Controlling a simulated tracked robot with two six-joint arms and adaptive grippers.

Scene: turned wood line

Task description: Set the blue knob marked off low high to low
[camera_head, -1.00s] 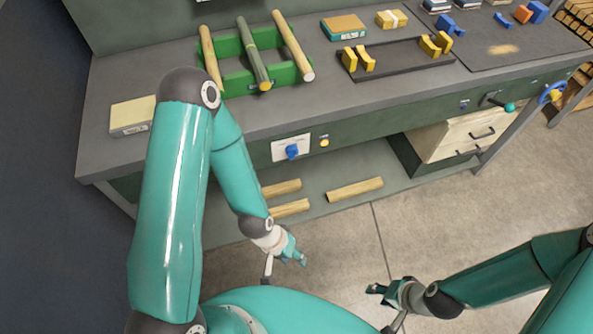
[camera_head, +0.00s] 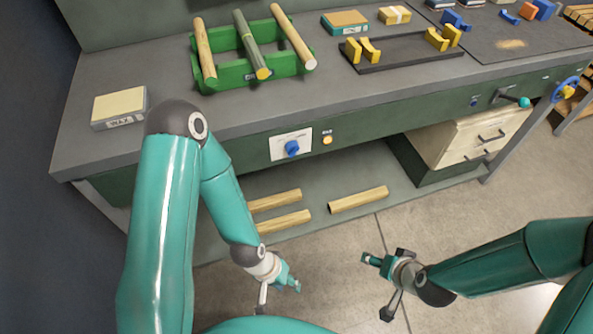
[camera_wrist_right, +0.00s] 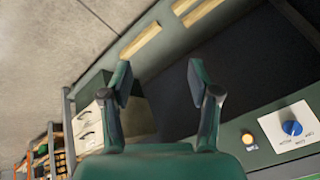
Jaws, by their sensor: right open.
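The blue knob (camera_head: 291,148) sits on a white plate (camera_head: 277,146) on the bench's green front panel. In the right wrist view the blue knob (camera_wrist_right: 292,128) is at the lower right, with small lettering on its plate. I cannot read which mark it points to. My left gripper (camera_head: 293,284) is low in front of the bench, apart from the knob; its jaw opening is too small to judge. My right gripper (camera_head: 372,261) is below and right of the knob, apart from it. In its wrist view my right gripper (camera_wrist_right: 158,78) is open and empty.
An amber button (camera_head: 327,140) is just right of the knob plate. A green rack (camera_head: 210,86) with wooden rods stands on the bench. A lever with a teal end (camera_head: 524,102) and a blue handwheel (camera_head: 566,88) are further right. Wooden rods (camera_head: 358,199) lie on the lower shelf.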

